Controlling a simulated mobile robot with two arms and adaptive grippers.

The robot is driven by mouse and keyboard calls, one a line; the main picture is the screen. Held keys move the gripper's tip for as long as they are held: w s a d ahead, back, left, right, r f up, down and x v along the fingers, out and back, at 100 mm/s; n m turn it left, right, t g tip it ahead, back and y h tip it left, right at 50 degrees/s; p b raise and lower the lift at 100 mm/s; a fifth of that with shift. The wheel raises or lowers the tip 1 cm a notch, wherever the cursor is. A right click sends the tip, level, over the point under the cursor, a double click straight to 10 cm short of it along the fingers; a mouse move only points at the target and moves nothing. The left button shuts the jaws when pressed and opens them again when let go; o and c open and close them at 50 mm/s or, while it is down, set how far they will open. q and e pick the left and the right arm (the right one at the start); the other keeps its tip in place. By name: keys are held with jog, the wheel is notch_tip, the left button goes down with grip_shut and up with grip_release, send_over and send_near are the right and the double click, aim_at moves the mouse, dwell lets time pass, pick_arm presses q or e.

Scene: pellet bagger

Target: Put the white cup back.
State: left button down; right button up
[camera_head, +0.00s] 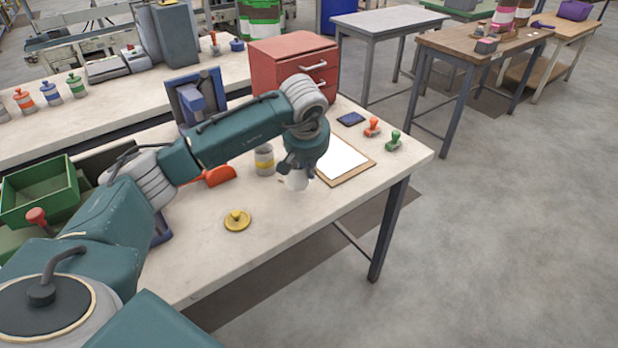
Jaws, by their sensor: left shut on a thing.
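The white cup (297,181) is at the front part of the white-topped table, below my left gripper (293,170). My left gripper points down and is shut on the cup, covering its upper part. I cannot tell whether the cup touches the table. A grey canister with a yellow band (264,161) stands just left of the cup. My right gripper is not in view.
A clipboard with white paper (341,160) lies just right of the cup. Red (372,127) and green (393,141) stamps stand near the right edge. A yellow lidded object (237,220) lies front left. A red drawer box (294,66) stands behind. Bare tabletop (285,215) lies in front.

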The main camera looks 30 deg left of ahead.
pick_arm(q)
jog(key=shift+f+p, duration=0.35)
jog(key=shift+f, duration=1.65)
jog(key=c, duration=1.9)
grip_release()
jog(key=b+v, duration=0.2)
jog(key=v, duration=1)
jog(key=shift+d, duration=0.15)
